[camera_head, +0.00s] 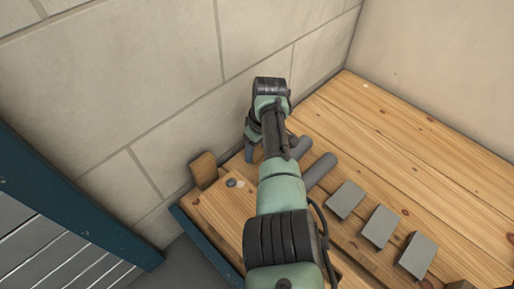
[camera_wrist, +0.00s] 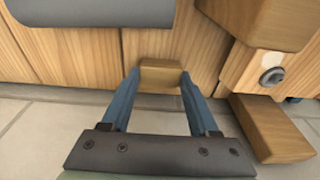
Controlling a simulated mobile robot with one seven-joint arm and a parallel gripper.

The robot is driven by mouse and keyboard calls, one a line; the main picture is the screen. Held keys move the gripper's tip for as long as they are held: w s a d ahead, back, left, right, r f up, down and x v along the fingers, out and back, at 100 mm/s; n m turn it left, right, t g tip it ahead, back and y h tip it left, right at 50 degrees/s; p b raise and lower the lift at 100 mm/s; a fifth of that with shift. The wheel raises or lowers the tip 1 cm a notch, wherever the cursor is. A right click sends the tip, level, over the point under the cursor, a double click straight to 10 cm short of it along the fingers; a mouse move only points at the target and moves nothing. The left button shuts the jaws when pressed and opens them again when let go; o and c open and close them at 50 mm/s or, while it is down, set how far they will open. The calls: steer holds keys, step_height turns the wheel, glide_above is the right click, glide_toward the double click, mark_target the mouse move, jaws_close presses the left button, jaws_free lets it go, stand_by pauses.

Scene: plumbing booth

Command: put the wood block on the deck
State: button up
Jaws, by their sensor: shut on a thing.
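My gripper (camera_wrist: 158,83) has its two blue fingers shut on a small tan wood block (camera_wrist: 160,78) in the wrist view. The block sits between the fingertips, over the edge of the plank deck (camera_wrist: 80,58). I cannot tell whether the block touches the planks. In the head view, my gripper (camera_head: 249,152) reaches over the deck (camera_head: 415,165) beside the wall, partly hidden by my arm. The held block is hidden there.
Another wood piece (camera_head: 203,170) stands against the tiled wall (camera_head: 130,90). Grey cylinders (camera_head: 320,170) and grey plates (camera_head: 380,227) lie on the deck. A wood board with a round bolt (camera_wrist: 271,76) is close on the right. The deck's far right is mostly clear.

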steer(key=shift+f, duration=0.2)
stand_by(0.4)
steer(key=o, duration=1.4)
step_height(320, 180, up, 13)
steer(key=s+d+p, duration=0.1)
steer(key=p, duration=0.9)
steer(key=shift+s+d+p, duration=0.2)
steer(key=shift+p, duration=0.2)
steer(key=shift+f, duration=0.15)
